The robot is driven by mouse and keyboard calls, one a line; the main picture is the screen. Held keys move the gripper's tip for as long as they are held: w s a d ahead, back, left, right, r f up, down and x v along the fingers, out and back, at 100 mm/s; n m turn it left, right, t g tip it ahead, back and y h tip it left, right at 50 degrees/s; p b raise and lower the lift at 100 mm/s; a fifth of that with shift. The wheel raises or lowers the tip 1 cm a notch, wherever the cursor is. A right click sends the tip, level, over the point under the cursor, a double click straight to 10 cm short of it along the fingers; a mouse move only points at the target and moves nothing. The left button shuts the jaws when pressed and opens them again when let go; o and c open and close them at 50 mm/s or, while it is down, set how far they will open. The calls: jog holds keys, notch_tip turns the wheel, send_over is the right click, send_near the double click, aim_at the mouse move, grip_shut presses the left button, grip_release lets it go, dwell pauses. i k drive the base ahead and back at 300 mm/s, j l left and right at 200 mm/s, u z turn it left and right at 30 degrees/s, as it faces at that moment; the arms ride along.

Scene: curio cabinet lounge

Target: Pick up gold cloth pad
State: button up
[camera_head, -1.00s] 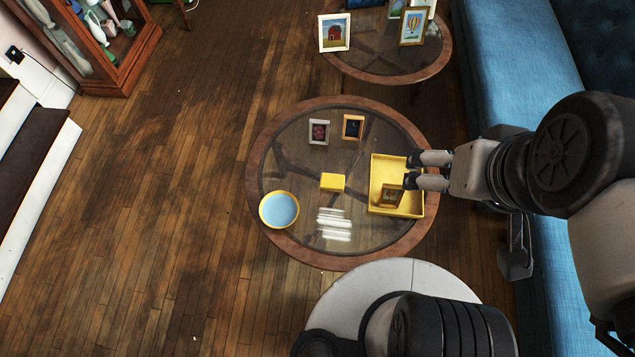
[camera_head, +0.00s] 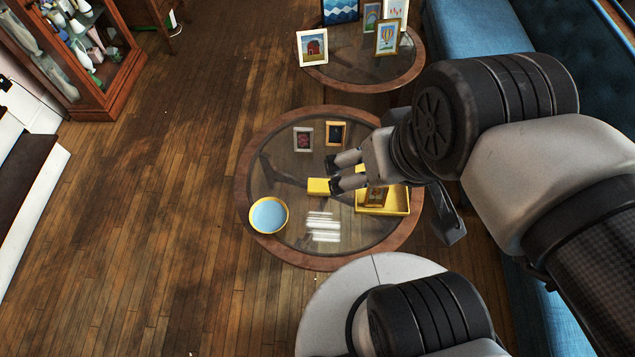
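The gold cloth pad (camera_head: 317,187) appears as a small yellow block on the round glass-topped table (camera_head: 262,240), between the blue bowl and the yellow tray. Its right end is partly hidden by my gripper. My gripper (camera_head: 332,174) is open, with its two dark fingertips apart and pointing left. In the picture the fingertips overlap the pad's right side. I cannot tell how high above the pad they are, and nothing shows between them.
A yellow tray (camera_head: 398,209) holding a small framed picture (camera_head: 376,197) is right of the pad. A light-blue bowl (camera_head: 268,215) with a yellow rim stands left. Two small frames (camera_head: 303,138) (camera_head: 336,133) stand behind. A second round table (camera_head: 345,82) holds several frames.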

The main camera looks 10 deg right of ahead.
aim_at(316, 187)
jog(key=u, duration=0.75)
jog(key=i+j+z, duration=0.3)
jog(key=j+z, duration=0.15)
jog(key=j, duration=0.2)
jog(key=i+j+z, duration=0.2)
jog(key=j+z, duration=0.25)
jog(key=j, duration=0.2)
jog(key=i+j+z, duration=0.25)
